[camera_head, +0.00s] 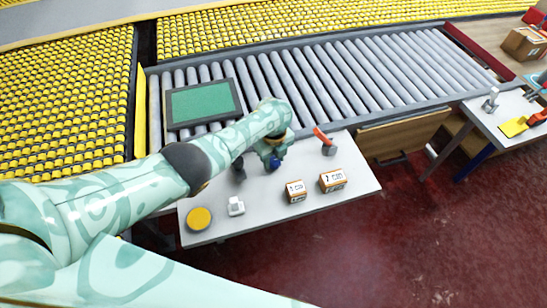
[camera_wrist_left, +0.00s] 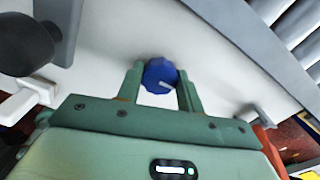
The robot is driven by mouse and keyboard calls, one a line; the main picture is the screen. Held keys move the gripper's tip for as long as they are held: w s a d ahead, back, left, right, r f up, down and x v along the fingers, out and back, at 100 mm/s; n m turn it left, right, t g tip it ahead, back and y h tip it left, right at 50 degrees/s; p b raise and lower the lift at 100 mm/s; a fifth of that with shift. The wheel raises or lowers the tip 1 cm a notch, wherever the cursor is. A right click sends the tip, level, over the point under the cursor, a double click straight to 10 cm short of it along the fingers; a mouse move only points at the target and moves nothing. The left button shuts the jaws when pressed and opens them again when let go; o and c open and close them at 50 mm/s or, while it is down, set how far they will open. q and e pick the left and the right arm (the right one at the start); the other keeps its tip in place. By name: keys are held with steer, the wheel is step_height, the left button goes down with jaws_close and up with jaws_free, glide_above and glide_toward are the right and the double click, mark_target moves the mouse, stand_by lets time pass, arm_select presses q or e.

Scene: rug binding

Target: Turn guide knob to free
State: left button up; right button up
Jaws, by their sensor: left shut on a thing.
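The guide knob is a blue, faceted round knob (camera_wrist_left: 160,75) with a pale pointer mark that points to the right in the left wrist view. It also shows as a small blue spot (camera_head: 274,164) at the end of my left arm in the head view. My left gripper (camera_wrist_left: 161,82) has one green finger on each side of the knob and is shut on it. In the head view my left gripper (camera_head: 273,158) is over the white table (camera_head: 330,207). My right gripper is in neither view.
Two orange-and-white boxes (camera_head: 295,191) (camera_head: 332,180), a yellow disc (camera_head: 199,218), a small white block (camera_head: 235,206) and a red-handled lever (camera_head: 324,139) are on the table. A green-topped tray (camera_head: 202,103) lies on the roller conveyor (camera_head: 330,75) behind.

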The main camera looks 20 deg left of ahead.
mark_target(274, 160)
arm_select(q)
steer(key=shift+d+m, duration=0.2)
steer(key=shift+m, duration=0.1)
stand_by(0.4)
steer(key=o, duration=1)
steer(key=shift+a+r, duration=0.1)
steer(key=shift+r, duration=0.15)
step_height(274, 160, up, 16)
steer(key=p, duration=0.9)
